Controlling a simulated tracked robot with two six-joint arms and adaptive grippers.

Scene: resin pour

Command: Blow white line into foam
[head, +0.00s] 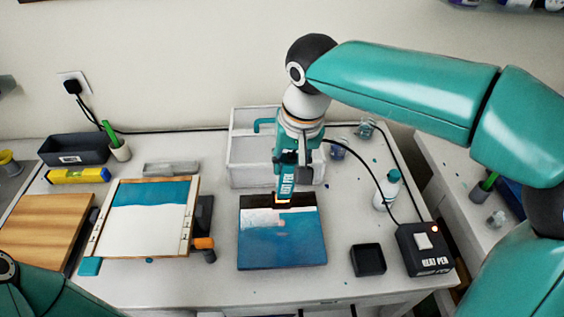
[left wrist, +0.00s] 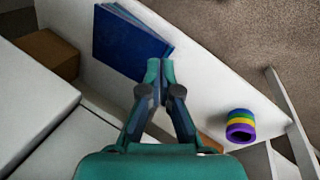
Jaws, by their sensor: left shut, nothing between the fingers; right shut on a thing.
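A square panel (head: 282,248) lies on the white table in the head view. It is blue over most of its face, with a dark strip at its far edge. A white line (head: 258,217) crosses it below the strip, with pale, pinkish patches under it. My right gripper (head: 289,168) is shut on the heat pen (head: 287,187), held upright with its glowing tip over the panel's far part; I cannot tell if it touches. The heat pen's box (head: 424,251) stands at right. My left gripper (left wrist: 166,72) is shut and empty in the left wrist view.
A framed board with blue paint (head: 150,235) lies left of the panel. A white divided bin (head: 245,176) stands behind. A black tray (head: 368,260) and white bottle (head: 386,190) are at right. The left wrist view shows blue books (left wrist: 125,42) and coloured rolls (left wrist: 241,126).

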